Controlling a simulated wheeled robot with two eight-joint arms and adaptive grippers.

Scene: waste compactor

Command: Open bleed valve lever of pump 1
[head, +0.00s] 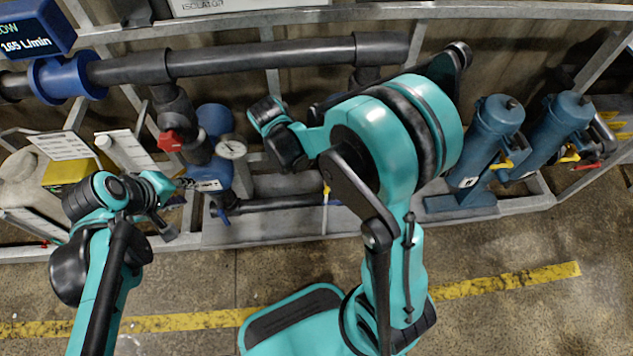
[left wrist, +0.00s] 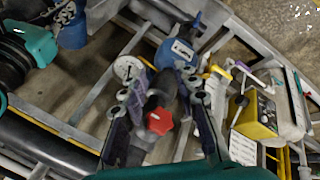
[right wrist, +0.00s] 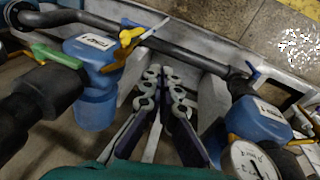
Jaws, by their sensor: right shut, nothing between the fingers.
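A blue pump (head: 212,165) with a white label stands left of centre in the head view; its number is too small to read. The left wrist view shows a labelled blue pump (left wrist: 176,50) beyond my left gripper (left wrist: 163,75), which is open with its fingers apart and nothing held. In the right wrist view, my right gripper (right wrist: 164,75) is shut and empty, between two labelled blue pumps. The left pump (right wrist: 92,55) has a yellow lever (right wrist: 130,37); the right pump (right wrist: 258,118) has a blue lever (right wrist: 252,70) nearby. I cannot tell which lever is the bleed valve's.
A red knob (head: 169,141) and a round gauge (head: 231,149) sit close to the pump. A black pipe (head: 230,58) crosses above. Two blue cylinders (head: 497,130) (head: 560,130) stand at the right. The frame's front rail (head: 300,228) borders open floor.

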